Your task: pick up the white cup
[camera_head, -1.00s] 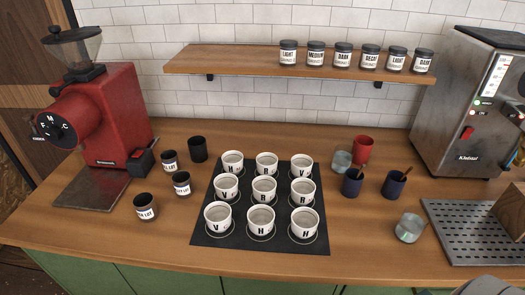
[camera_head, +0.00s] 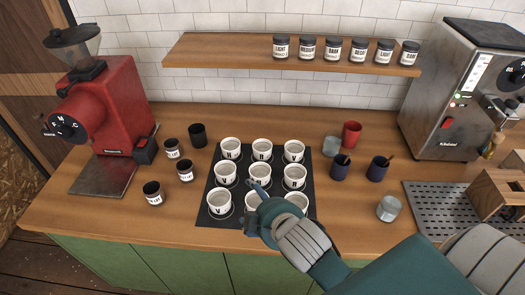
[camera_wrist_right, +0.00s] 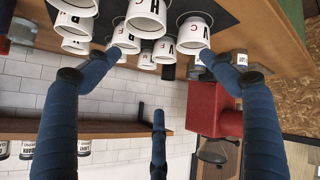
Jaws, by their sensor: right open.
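Several white cups with black letters stand in rows on a black mat (camera_head: 201,220) on the counter. The front-left white cup (camera_head: 219,202) is in plain view. My right gripper (camera_head: 257,205) is open over the front row and partly hides the front-middle cup and front-right cup (camera_head: 297,199). No cup is clearly held. I cannot tell which cup is meant. My left gripper is out of view.
Dark jars (camera_head: 153,193) and a red grinder (camera_head: 115,110) stand left. Dark blue cups (camera_head: 377,169), a red cup (camera_head: 351,134) and a metal cup (camera_head: 388,208) stand right. A shelf (camera_head: 230,52) with labelled jars hangs behind.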

